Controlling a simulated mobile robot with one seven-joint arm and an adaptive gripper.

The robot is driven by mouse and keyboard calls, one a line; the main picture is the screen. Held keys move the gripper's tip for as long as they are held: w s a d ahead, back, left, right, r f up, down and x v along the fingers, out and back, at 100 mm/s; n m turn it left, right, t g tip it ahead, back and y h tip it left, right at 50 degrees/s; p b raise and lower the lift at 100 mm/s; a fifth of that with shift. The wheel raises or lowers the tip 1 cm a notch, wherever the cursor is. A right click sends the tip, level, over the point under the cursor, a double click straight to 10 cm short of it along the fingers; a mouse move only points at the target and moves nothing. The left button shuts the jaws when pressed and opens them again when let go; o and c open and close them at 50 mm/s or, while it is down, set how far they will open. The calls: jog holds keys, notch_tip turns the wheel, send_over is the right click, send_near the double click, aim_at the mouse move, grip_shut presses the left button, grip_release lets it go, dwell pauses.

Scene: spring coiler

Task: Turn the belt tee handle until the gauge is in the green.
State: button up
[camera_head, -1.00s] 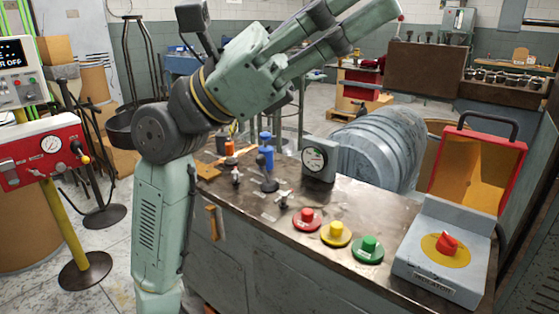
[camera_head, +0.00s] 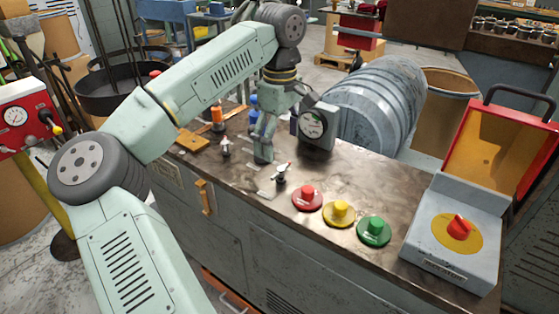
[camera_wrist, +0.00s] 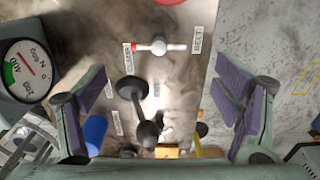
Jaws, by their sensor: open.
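The belt tee handle (camera_head: 281,173) stands on the bench top, with a pale crossbar and a red end. In the wrist view the tee handle (camera_wrist: 158,47) lies beyond the fingertips, beside a label reading BELT. My gripper (camera_head: 262,157) points down just to its left and behind it, apart from it. In the wrist view my gripper (camera_wrist: 158,88) is open, with nothing held between its fingers. The gauge (camera_head: 313,124) has a white dial with a green arc.
Red (camera_head: 307,197), yellow (camera_head: 339,214) and green (camera_head: 374,231) buttons line the bench front. A grey box with a red knob (camera_head: 460,227) stands at right. A dark double-knobbed part (camera_wrist: 138,100) shows between the fingers. A blue part (camera_wrist: 95,133) is near the left finger.

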aim_at(280, 168)
notch_tip(280, 168, down, 7)
jog(key=shift+f+p, duration=0.1)
jog(key=shift+p, duration=0.3)
jog(key=shift+c, duration=0.5)
jog(key=c, duration=1)
jog(key=shift+c, duration=0.2)
